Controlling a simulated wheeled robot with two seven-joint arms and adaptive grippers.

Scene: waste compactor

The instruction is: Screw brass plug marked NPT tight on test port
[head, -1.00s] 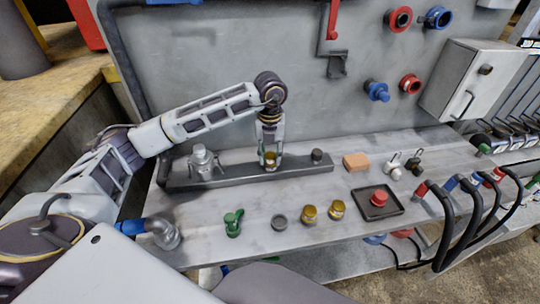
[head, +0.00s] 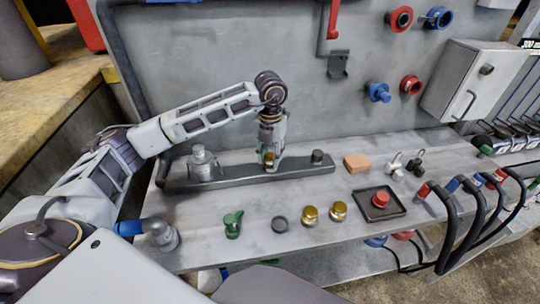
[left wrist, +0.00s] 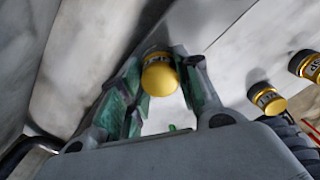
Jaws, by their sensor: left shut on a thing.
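My left gripper (head: 270,161) points down over the grey manifold bar (head: 310,169) and is shut on a brass plug (head: 269,158). In the left wrist view the same plug (left wrist: 160,76) shows its round yellow face between the two green-padded fingers (left wrist: 154,84). Two other brass plugs, a left one (head: 310,214) and a right one (head: 338,210), stand on the bench. My right gripper is not in view.
A grey fitting (head: 202,163) and a dark stub (head: 317,156) stand on the bar. A green valve (head: 233,224), a dark ring (head: 280,224), an orange block (head: 357,163) and a tray with a red button (head: 380,198) are on the bench. The wall panel rises behind.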

